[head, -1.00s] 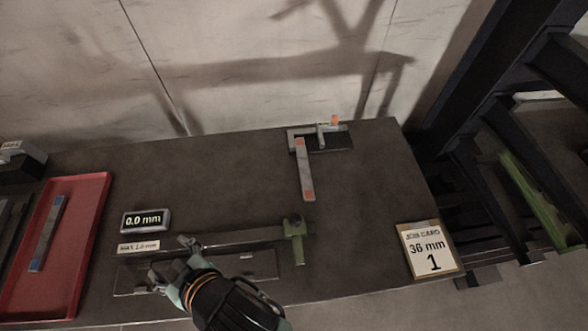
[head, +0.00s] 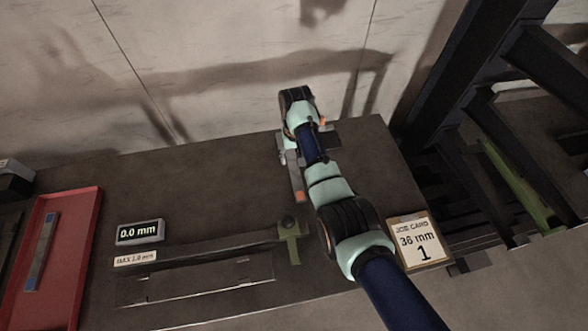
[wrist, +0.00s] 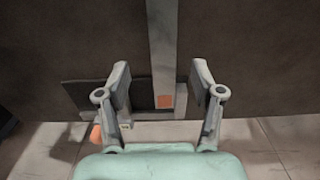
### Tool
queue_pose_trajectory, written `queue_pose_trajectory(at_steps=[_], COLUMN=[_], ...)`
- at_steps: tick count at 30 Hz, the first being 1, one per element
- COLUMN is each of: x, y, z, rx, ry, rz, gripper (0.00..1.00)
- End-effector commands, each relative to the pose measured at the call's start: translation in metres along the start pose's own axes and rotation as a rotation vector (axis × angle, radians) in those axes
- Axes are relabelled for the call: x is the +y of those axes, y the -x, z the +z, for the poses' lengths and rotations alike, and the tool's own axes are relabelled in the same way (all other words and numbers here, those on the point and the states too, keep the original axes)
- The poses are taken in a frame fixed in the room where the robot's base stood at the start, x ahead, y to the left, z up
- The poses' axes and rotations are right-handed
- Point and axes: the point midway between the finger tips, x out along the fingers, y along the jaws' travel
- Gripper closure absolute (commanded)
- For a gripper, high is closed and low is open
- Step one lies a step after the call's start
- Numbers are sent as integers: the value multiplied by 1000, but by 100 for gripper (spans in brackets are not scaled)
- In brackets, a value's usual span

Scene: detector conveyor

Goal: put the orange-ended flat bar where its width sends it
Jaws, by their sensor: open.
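The orange-ended flat bar (head: 298,183) is grey and lies on the table's far part. Its near orange end shows in the head view; my arm hides its far end. In the wrist view the bar (wrist: 163,55) runs between the two open fingers of my gripper (wrist: 161,74), with a gap on each side. The gripper is empty. Its height above the bar is hard to tell.
A red tray (head: 88,230) at left holds a blue-ended bar (head: 42,252). A display (head: 139,231) reads 0.0 mm, beside a long slide fixture with a green stop (head: 290,243). Dark framing (head: 470,110) stands right of the table.

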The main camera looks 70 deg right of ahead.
Motion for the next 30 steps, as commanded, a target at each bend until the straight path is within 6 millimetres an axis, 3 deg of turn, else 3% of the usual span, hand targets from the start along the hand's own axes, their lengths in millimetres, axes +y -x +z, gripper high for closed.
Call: queue_pose_trajectory(at_steps=[1,5,13,21,30], x=[0,-1,-4,-4,-4], y=[-9,-13,-58,-61,-61], z=[1,0,0,0,0], rx=[-3,0,-2,1,1], ry=[0,1,2,2,2], rz=[0,0,0,0,0], gripper=[33,33,33,33,82])
